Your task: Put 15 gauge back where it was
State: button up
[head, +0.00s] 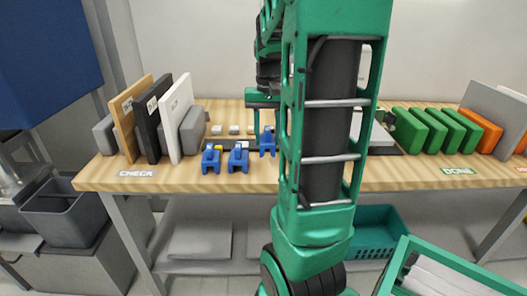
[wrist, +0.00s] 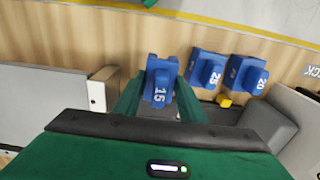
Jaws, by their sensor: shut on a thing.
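The blue 15 gauge (wrist: 160,88) is between the green fingers of my gripper (wrist: 159,100) in the wrist view, its number facing the camera. My gripper is shut on it. In the head view the 15 gauge (head: 267,141) is at the right end of the blue gauges, under my gripper (head: 266,125), partly beside my arm. I cannot tell whether it touches the table. The 25 gauge (wrist: 208,72) and the 20 gauge (wrist: 245,75) stand side by side to its right in the wrist view. In the head view these two are left of it and nearer the front edge.
The wooden table (head: 400,178) has upright panels at left by the CHECK label (head: 136,174). Green panels (head: 440,130) and orange ones stand at right near DONE (head: 460,171). A yellow piece (wrist: 224,100) lies behind the gauges. My arm hides the table's middle.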

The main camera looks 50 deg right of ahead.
jog(key=shift+s+d+f, duration=0.1)
jog(key=shift+d+f, duration=0.05)
jog(key=shift+f, duration=2.25)
jog(key=shift+f, duration=0.15)
jog(key=o, duration=1.2)
jog(key=shift+o, duration=0.2)
notch_tip(320, 180, up, 12)
jog(key=shift+f, duration=0.2)
jog(key=shift+r, duration=0.2)
jog(key=shift+s+a, duration=0.15)
jog(key=shift+a, duration=0.2)
jog(key=s+a+f+n, duration=0.3)
jog(key=s+a+f, duration=0.7)
jog(key=s+a, duration=0.3)
jog(key=a, duration=0.3)
jog(key=shift+s+f, duration=0.2)
jog(key=shift+s, duration=0.05)
